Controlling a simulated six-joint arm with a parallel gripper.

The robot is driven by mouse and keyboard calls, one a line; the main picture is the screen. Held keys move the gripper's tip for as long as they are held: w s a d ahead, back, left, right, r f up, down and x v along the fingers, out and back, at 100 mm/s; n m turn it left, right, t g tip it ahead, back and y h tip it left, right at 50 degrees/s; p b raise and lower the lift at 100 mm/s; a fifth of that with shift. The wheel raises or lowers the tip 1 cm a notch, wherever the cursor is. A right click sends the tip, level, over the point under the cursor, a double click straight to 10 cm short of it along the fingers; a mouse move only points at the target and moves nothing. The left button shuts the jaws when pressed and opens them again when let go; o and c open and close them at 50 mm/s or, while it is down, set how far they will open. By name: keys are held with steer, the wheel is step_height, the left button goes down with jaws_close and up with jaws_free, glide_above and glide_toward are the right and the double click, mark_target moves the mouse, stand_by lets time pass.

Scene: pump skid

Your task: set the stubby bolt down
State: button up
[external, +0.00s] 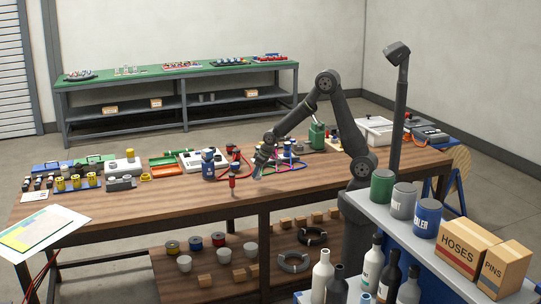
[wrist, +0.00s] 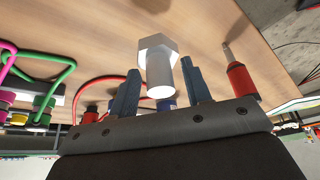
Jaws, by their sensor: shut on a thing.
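The stubby bolt (wrist: 158,70) is pale metal, with a wide hexagonal head and a short, thick shank. In the wrist view it sits between the two blue fingers of my gripper (wrist: 158,85), which is shut on it. The bolt's head points away from the palm, towards the wooden tabletop (wrist: 215,25); I cannot tell whether it touches the wood. In the external view my gripper (external: 260,168) is low over the middle of the workbench (external: 190,212), and the bolt is too small to make out there.
A red thing with a thin metal tip (wrist: 240,80) is close beside my gripper; a red item (external: 232,182) stands near the bench's front edge. A blue container (external: 208,165) is to the left, coloured hoses (external: 290,163) to the right. Bare wood lies at front right.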

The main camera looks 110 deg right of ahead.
steer(key=shift+w+a+f, duration=0.2)
steer(key=shift+w+f, duration=0.2)
steer(key=shift+w, duration=0.2)
steer(key=shift+w+a+f, duration=0.2)
steer(key=shift+w+f, duration=0.2)
steer(key=shift+w, duration=0.2)
steer(key=shift+f, duration=1.95)
steer(key=shift+f, duration=0.1)
steer(key=o, duration=1)
steer(key=v, duration=1.2)
